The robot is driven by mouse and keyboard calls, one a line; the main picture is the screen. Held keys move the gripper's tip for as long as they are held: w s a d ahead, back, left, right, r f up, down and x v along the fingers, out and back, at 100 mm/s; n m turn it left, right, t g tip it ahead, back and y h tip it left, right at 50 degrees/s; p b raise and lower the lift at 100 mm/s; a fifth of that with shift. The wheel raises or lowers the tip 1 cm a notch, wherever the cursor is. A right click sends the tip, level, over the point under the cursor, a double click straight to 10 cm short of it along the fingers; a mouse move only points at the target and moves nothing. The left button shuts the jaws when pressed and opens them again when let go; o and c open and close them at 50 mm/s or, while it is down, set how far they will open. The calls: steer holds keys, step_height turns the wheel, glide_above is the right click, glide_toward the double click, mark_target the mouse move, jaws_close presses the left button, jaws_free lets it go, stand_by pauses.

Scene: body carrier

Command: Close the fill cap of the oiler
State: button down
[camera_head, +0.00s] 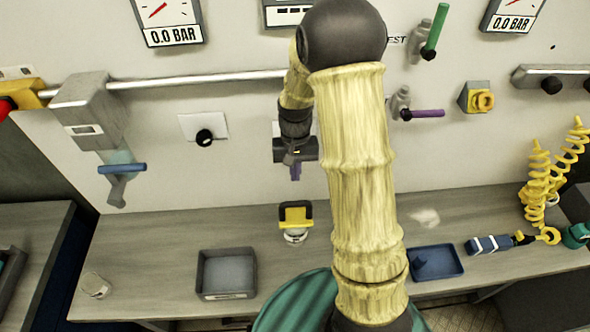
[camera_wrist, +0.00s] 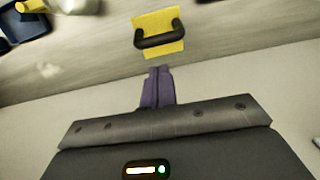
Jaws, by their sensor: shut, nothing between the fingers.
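A small jar (camera_head: 295,237) with a yellow flap and a black U-shaped handle stands on the bench; it looks like the oiler. The yellow flap (camera_head: 295,217) seems raised, though its exact angle is hard to tell. In the wrist view, the yellow flap (camera_wrist: 158,24) and its black handle (camera_wrist: 160,38) lie just beyond my fingertips, at the top of the picture. My gripper (camera_head: 295,177) hangs above and behind the jar, near the wall, apart from it. Its purple fingers (camera_wrist: 157,72) are together and empty. The jar's body is hidden in the wrist view.
A grey tray (camera_head: 227,295) stands left of the jar, and a clear glass (camera_head: 95,286) farther left. A blue tray (camera_head: 436,263) and a blue tool (camera_head: 490,243) lie right. Valves and a pipe (camera_head: 215,78) line the wall. Bench beside the jar is clear.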

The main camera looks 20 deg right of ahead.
mark_target(295, 206)
step_height(295, 206, down, 7)
steer(key=p, duration=0.2)
steer(key=shift+s+f, duration=0.2)
steer(key=shift+s, duration=0.25)
steer(key=shift+a, duration=0.15)
